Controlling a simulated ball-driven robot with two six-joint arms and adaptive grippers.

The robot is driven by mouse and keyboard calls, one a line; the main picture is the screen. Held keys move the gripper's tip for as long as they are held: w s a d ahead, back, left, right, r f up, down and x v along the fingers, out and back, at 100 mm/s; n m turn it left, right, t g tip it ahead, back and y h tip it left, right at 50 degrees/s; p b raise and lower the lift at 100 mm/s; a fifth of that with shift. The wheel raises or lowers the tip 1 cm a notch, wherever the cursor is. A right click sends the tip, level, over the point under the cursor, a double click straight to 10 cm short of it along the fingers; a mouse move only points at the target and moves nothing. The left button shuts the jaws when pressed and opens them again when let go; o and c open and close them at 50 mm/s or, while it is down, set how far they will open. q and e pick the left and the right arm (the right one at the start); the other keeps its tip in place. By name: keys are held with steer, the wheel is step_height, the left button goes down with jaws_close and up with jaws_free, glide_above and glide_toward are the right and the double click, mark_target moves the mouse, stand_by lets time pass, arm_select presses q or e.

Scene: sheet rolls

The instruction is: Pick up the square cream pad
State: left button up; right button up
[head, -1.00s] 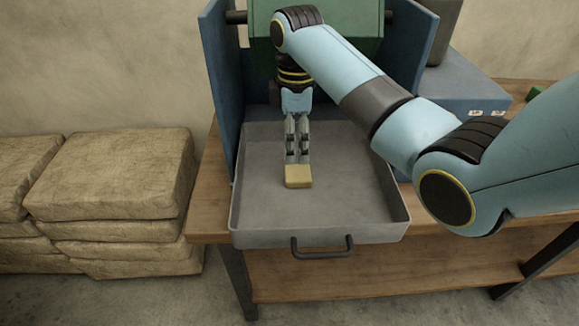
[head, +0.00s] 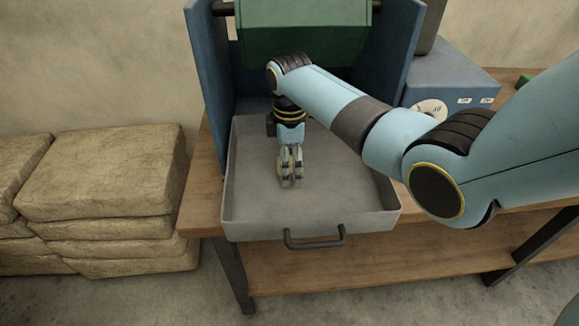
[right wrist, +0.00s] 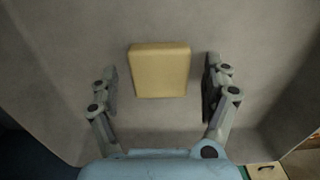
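The square cream pad (right wrist: 160,70) lies in the grey tray (head: 345,200). In the right wrist view it sits between the two fingers of my right gripper (right wrist: 160,85), with a gap on each side. The right gripper is open and does not touch the pad's sides. My left gripper is not in view.
The tray has low walls and a dark front handle (head: 315,238), and rests on a wooden bench (head: 202,200). A blue box (head: 450,80) is at right. Stacked tan bales (head: 95,175) stand at left.

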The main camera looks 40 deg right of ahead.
steer(key=c, duration=1.2)
steer(key=shift+o, duration=0.2)
